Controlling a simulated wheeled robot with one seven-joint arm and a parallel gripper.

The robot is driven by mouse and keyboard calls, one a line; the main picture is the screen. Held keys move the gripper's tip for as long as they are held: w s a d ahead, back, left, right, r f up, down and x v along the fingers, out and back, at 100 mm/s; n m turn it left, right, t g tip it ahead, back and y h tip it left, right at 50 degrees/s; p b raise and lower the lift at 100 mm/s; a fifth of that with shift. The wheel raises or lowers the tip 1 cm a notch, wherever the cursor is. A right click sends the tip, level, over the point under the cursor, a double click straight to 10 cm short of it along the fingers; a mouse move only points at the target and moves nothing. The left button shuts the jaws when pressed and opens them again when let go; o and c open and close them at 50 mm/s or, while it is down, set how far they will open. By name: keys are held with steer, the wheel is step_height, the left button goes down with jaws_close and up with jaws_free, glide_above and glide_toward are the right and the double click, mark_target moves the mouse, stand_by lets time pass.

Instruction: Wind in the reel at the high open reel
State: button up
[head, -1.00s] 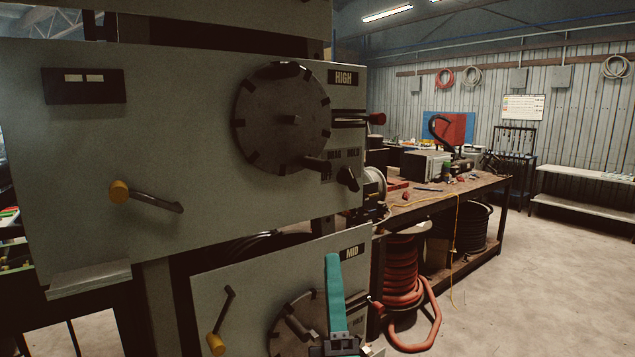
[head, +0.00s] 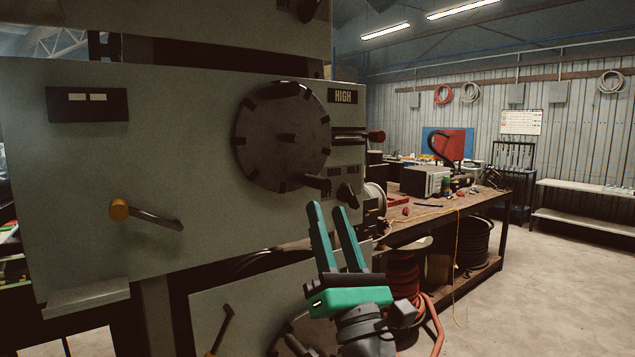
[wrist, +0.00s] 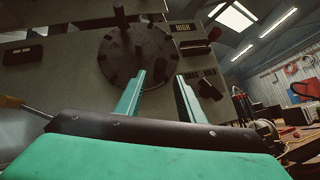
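The HIGH panel (head: 190,235) is a grey-green box front. It carries a large dark notched disc (head: 282,137) with a short handle near its lower right rim. A crank with an orange knob (head: 119,210) sits at the panel's lower left. My gripper (head: 328,206) has two teal fingers pointing up, apart and empty, below the disc. In the wrist view the fingers (wrist: 160,74) point at the disc's lower right and the selector knob (wrist: 210,90).
Below is a second panel (head: 225,285) with its own crank, partly behind my gripper. A workbench (head: 430,211) with tools and hose coils stands to the right. A low white bench (head: 580,188) is by the far wall. The floor (head: 535,280) at the right is clear.

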mark_target(317, 181)
steer(key=x, duration=0.8)
steer(key=shift+w+a+r, duration=0.1)
steer(key=shift+w+r, duration=0.05)
steer(key=shift+w, duration=0.05)
jaws_close()
